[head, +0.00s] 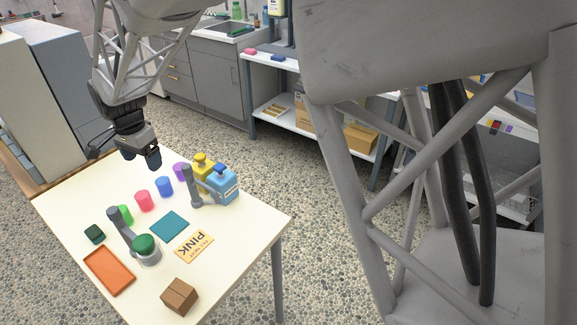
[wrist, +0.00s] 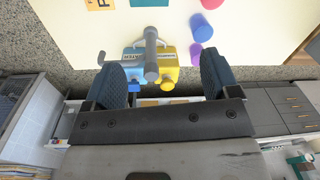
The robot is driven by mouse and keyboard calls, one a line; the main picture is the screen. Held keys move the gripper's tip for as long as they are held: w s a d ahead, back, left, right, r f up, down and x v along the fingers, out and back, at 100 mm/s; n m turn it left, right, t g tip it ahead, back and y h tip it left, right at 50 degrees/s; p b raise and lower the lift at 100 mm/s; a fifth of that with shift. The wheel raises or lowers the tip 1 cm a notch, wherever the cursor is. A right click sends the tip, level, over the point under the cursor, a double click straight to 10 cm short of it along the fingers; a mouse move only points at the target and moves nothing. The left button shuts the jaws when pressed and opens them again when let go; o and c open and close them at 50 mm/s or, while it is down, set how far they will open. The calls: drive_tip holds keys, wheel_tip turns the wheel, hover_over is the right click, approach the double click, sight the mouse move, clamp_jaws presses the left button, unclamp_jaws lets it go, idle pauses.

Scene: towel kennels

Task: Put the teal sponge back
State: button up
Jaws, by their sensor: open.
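A flat teal square (head: 170,224) lies on the middle of the cream table. A small dark green block (head: 94,234) sits near the table's left edge, above an orange tray (head: 109,270). My gripper (head: 124,155) is open and empty, high over the table's far edge. In the wrist view my gripper (wrist: 162,82) has its fingers spread, with the blue bottle (wrist: 132,67) and yellow bottle (wrist: 170,62) beyond them.
Green (head: 124,215), pink (head: 143,201), blue (head: 164,187) and purple (head: 180,171) cups form a row. Grey posts stand by the bottles (head: 193,188) and beside a round dark green top (head: 145,244). A "PINK" card (head: 194,246) and brown box (head: 179,296) lie nearer.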

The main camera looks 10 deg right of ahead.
drive_tip(key=s+d+r+n, duration=0.1)
drive_tip(key=s+d+r, duration=0.2)
drive_tip(key=d, duration=0.6)
drive_tip(key=s+d+r+n+t, duration=0.1)
drive_tip(key=s+d+r, duration=0.25)
drive_tip(key=d, duration=0.55)
drive_tip(key=s+d+r+n, duration=0.1)
drive_tip(key=s+d+r, duration=0.2)
drive_tip(key=d, duration=0.6)
drive_tip(key=s+d+f+n+t, duration=0.1)
drive_tip(key=s+d+f+n, duration=0.1)
drive_tip(key=s+d, duration=1.5)
drive_tip(key=s+n, duration=0.1)
drive_tip(key=s, duration=0.3)
drive_tip(key=shift+n+h, duration=0.3)
